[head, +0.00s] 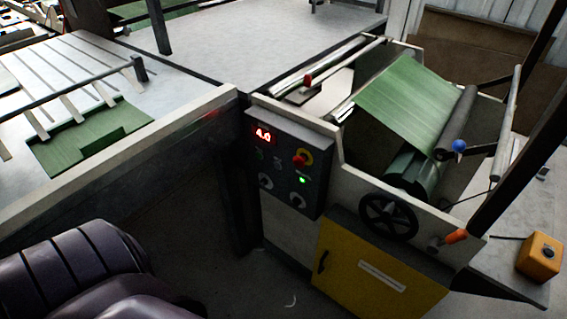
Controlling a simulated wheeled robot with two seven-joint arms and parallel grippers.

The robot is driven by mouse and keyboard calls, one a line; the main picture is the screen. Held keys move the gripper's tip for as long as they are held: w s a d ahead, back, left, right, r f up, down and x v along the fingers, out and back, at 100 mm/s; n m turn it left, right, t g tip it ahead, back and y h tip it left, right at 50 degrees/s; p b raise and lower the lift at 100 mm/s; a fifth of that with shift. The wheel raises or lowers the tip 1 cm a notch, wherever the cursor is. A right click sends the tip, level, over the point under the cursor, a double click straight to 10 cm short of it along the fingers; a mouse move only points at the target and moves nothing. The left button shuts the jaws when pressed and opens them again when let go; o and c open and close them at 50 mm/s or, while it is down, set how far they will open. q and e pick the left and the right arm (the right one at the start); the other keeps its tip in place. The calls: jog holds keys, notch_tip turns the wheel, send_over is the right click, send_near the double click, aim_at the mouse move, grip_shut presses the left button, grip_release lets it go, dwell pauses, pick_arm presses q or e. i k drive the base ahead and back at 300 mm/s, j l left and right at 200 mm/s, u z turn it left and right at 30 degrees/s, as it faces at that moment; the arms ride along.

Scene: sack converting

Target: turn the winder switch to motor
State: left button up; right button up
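A dark grey control panel (283,174) is mounted on the near left corner of the winding machine. The labels are too small to read, so I cannot tell which is the winder switch or where either points. Neither of my grippers is in view.
A green web (411,100) runs over the machine's rollers. A black handwheel (388,216) and an orange handle (455,237) stick out in front. Below is a yellow cabinet door (375,272). An orange box (540,257) stands right. Floor before the panel looks clear.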

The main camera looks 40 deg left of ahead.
aim_at(263, 182)
jog(key=u, duration=1.4)
